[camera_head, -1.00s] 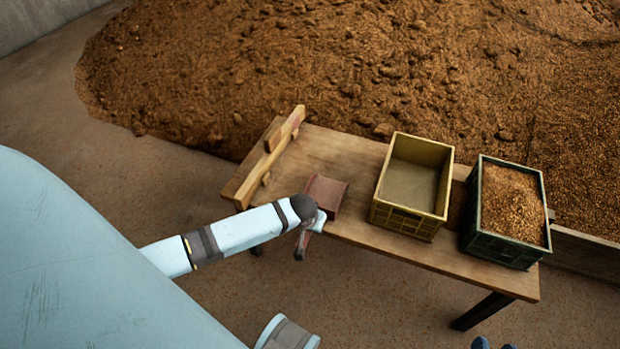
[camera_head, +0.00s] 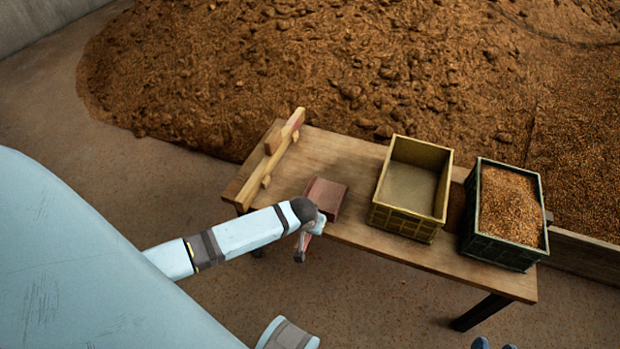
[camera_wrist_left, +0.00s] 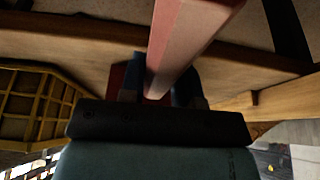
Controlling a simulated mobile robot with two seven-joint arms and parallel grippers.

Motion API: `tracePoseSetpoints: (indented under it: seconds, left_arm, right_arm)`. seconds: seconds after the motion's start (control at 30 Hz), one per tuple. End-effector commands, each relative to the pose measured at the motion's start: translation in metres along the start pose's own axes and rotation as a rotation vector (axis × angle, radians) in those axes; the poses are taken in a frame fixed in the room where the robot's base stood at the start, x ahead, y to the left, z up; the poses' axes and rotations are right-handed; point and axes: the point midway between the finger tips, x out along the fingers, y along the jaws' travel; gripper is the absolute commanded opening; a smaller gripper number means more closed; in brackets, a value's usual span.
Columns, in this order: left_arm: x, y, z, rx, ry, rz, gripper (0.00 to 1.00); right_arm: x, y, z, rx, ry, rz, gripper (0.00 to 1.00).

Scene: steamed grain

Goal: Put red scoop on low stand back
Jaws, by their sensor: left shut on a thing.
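The red scoop (camera_head: 327,193) is at the left front part of the wooden table, its pan over the tabletop. I cannot tell whether it touches the wood. My left gripper (camera_head: 307,240) is at the table's front edge, shut on the scoop's handle. The left wrist view shows the pinkish-red handle (camera_wrist_left: 187,35) between the dark blue fingers (camera_wrist_left: 158,88). The low wooden stand (camera_head: 266,165) is at the table's left end, apart from the scoop.
A yellow crate (camera_head: 378,211), nearly empty, stands right of the scoop. A dark green crate (camera_head: 500,249) full of grain stands beyond it. Bare tabletop (camera_head: 335,150) lies between stand and yellow crate. A large brown grain heap rises behind the table. Two small blue-grey shapes at the bottom edge are unclear.

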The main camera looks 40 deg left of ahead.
Motion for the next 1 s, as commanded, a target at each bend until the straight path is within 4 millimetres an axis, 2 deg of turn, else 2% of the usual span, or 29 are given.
tracePoseSetpoints:
  seconds: [0.53,0.57,0.67,1.0]
  left_arm:
    - [0.0067,0.0,0.0021,-0.001,0.001,0.0,0.0]
    - [0.0065,-0.0001,0.0019,-0.001,0.001,0.0,0.35]
    - [0.0064,0.0,0.0019,-0.001,0.001,0.0,0.58]
    - [0.0068,-0.0001,0.0027,0.0,-0.001,0.0,0.6]
  right_arm:
    - [0.0002,0.0,0.0003,0.0,0.001,0.0,0.43]
    - [0.0002,0.0,0.0002,0.0,0.001,0.0,0.43]
    - [0.0002,0.0,0.0002,0.0,0.001,0.0,0.43]
    - [0.0004,0.0,0.0002,-0.001,0.001,0.0,0.43]
